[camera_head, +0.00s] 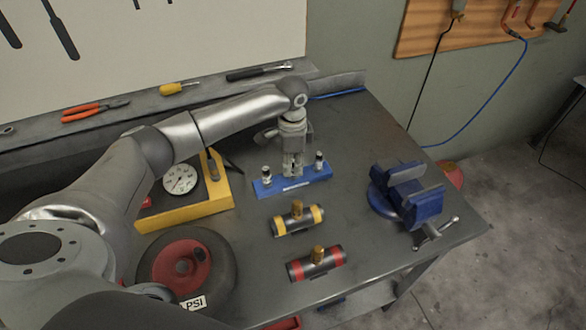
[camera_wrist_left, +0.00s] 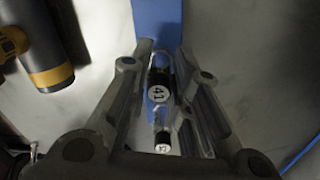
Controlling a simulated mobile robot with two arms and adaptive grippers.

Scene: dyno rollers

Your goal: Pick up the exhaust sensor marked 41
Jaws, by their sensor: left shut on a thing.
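A blue stand (camera_head: 310,179) holds small sensors in a row near the back of the workbench. My left gripper (camera_head: 292,174) comes down from above at the stand's middle. In the left wrist view, a dark sensor with a round white label marked 41 (camera_wrist_left: 160,90) sits between the fingers, and my left gripper (camera_wrist_left: 162,72) is shut on it. The blue stand (camera_wrist_left: 157,20) shows behind it. A second sensor with a label too small to read (camera_wrist_left: 162,142) shows lower in that view. The head view shows a left sensor (camera_head: 266,174) and a right sensor (camera_head: 319,161) on the stand. My right gripper is not seen.
A yellow gauge block (camera_head: 195,209) and a round PSI-labelled device (camera_head: 215,262) stand left. A yellow-banded cylinder (camera_head: 297,219) and a red-banded one (camera_head: 316,263) lie in front. A blue vise (camera_head: 405,192) is at the right edge. Bare bench lies between stand and vise.

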